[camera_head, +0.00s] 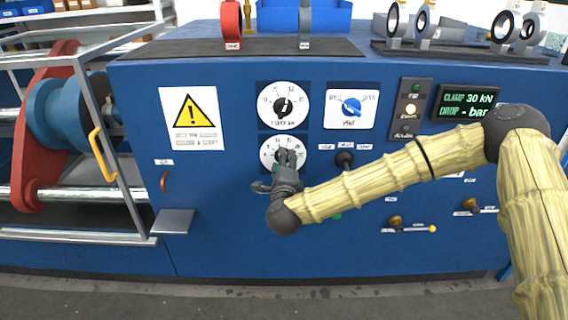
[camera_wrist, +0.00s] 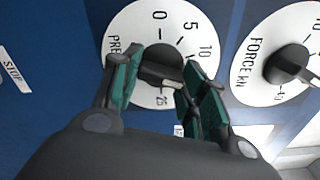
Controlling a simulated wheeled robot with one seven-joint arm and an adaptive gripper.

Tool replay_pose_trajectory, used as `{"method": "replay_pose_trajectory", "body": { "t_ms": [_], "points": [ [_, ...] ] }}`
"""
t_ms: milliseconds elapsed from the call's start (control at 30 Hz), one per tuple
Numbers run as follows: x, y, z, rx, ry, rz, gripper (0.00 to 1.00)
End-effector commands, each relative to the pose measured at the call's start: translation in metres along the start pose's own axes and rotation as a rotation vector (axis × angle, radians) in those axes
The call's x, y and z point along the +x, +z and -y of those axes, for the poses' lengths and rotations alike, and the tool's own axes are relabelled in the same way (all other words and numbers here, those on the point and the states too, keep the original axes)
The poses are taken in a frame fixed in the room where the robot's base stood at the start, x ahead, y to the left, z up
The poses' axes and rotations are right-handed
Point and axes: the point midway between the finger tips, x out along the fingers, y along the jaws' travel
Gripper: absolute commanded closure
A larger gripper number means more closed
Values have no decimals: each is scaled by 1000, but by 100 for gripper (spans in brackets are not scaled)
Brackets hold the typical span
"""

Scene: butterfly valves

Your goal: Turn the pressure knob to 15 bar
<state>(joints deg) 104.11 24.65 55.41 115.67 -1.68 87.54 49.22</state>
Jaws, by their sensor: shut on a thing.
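The pressure dial (camera_head: 268,150) is a white disc on the blue panel, below the force dial. It also shows in the wrist view (camera_wrist: 135,22), with 0, 5, 10 and 25 readable; the marks between 10 and 25 are hidden by a finger. Its black knob (camera_wrist: 160,62) has a white pointer tip directed to the lower right, towards the hidden part of the scale; the exact reading cannot be told. My gripper (camera_head: 287,160) is at the dial, its green-padded fingers (camera_wrist: 158,80) shut on the knob from both sides.
The force dial (camera_head: 283,92) is just above, with its black knob (camera_wrist: 290,64) close to my gripper in the wrist view. A blue selector knob (camera_head: 351,107) and a small black knob (camera_head: 344,159) are to the right. The display (camera_head: 466,103) reads clamp 30 kN, drop "- bar".

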Motion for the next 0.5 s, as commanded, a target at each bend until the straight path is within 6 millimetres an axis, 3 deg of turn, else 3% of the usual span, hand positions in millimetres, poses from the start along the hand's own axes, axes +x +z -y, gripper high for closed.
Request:
{"method": "replay_pose_trajectory", "body": {
  "t_ms": [100, 133, 233, 500],
  "points": [
    [0, 0, -1, -1, 2, 0, 81],
    [0, 0, -1, -1, 2, 0, 52],
    [0, 0, -1, -1, 2, 0, 36],
    [0, 0, 0, -1, 1, 0, 36]
  ]
}}
